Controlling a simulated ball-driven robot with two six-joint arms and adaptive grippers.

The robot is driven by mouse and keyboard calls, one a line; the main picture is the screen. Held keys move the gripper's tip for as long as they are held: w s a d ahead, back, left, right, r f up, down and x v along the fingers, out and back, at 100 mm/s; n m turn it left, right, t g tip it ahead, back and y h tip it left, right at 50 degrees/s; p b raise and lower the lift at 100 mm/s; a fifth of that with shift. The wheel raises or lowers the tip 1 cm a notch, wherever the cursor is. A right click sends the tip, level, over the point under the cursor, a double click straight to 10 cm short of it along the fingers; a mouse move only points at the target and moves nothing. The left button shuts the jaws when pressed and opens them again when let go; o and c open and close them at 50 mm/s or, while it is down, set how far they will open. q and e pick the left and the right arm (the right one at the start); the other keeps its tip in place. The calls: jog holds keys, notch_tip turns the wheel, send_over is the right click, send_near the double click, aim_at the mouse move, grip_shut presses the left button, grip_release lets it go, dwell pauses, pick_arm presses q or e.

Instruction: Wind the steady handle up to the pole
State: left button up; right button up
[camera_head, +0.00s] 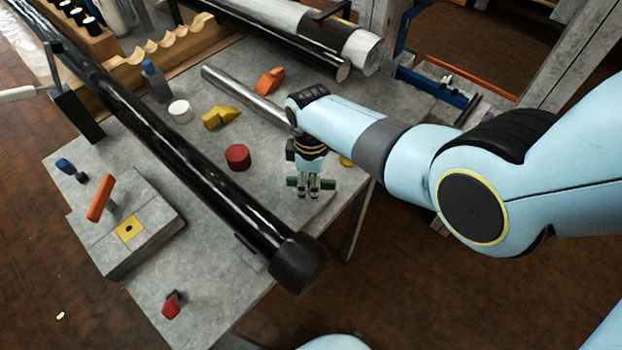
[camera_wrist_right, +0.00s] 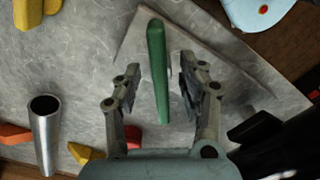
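A green handle (camera_wrist_right: 156,65) lies between the two fingers of my right gripper (camera_wrist_right: 158,88) in the right wrist view. A gap shows on each side of it, so the fingers look open around it, not closed on it. In the head view my right gripper (camera_head: 309,190) points down at the table's right edge, with green ends of the handle (camera_head: 329,183) showing beside the fingers. The long black pole (camera_head: 180,148) runs diagonally across the table, left of my gripper. What carries the handle is mostly hidden. My left gripper is not in view.
On the grey table (camera_head: 205,265) are a red knob (camera_head: 237,157), yellow (camera_head: 222,117) and orange (camera_head: 269,81) pieces, a white cylinder (camera_head: 180,111) and a steel tube (camera_head: 245,95). A grey block with an orange lever (camera_head: 101,198) stands at left. More poles (camera_head: 290,40) lie behind.

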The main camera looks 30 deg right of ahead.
jog(key=shift+r, duration=2.55)
